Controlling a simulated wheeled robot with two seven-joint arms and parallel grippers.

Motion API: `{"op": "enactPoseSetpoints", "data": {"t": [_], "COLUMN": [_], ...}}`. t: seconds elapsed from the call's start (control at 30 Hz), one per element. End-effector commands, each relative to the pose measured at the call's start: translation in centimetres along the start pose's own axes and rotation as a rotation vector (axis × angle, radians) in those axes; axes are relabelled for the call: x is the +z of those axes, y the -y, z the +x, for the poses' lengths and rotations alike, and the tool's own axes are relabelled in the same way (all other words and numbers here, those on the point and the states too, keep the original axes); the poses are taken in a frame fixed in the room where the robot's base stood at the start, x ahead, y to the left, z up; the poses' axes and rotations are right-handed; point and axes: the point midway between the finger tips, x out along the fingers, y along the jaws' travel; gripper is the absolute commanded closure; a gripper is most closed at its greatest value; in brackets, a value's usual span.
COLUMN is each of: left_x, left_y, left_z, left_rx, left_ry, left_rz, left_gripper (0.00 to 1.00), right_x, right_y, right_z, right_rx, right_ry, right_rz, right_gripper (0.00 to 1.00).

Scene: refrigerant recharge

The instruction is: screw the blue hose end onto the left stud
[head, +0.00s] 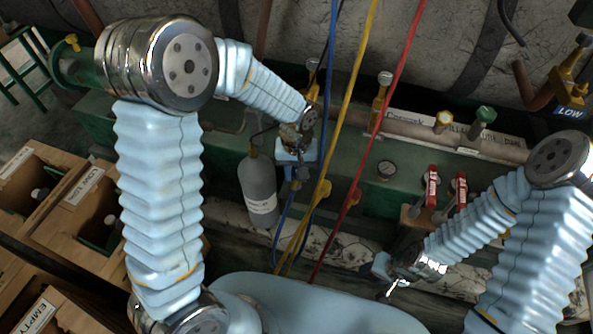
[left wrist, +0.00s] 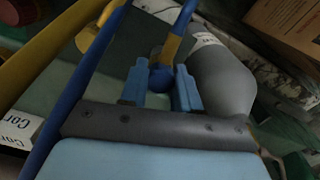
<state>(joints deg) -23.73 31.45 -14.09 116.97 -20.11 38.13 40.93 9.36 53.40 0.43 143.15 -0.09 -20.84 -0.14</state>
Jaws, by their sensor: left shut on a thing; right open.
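My left gripper (head: 297,172) is in the middle of the head view, in front of the green unit and just right of the grey cylinder's neck. In the left wrist view its two light-blue fingers (left wrist: 160,90) are shut on a round blue piece (left wrist: 161,78), which looks like the blue hose end. A yellow-brass part (left wrist: 172,48) shows just beyond it; I cannot tell whether they touch. The blue hose (head: 328,90) hangs past the gripper and also crosses the left wrist view (left wrist: 76,92). I cannot make out the left stud. My right gripper (head: 388,287) is open and empty at lower right.
A grey cylinder (head: 258,190) stands left of my left gripper. Yellow (head: 352,90) and red (head: 395,85) hoses hang close on the right. Cardboard boxes (head: 75,215) stand at left.

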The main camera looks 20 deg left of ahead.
Motion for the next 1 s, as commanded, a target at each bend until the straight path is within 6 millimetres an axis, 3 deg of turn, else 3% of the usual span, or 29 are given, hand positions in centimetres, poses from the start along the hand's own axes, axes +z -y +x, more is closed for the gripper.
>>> {"op": "enactPoseSetpoints", "data": {"t": [1.0], "left_x": [-0.01], "left_y": [0.00], "left_z": [0.97], "left_rx": [0.000], "left_ry": [0.000], "left_rz": [0.000], "left_gripper": [0.98], "right_x": [0.01], "right_y": [-0.30], "right_z": [0.81], "right_rx": [0.000], "right_ry": [0.000], "right_rz": [0.000], "right_gripper": [0.57]}}
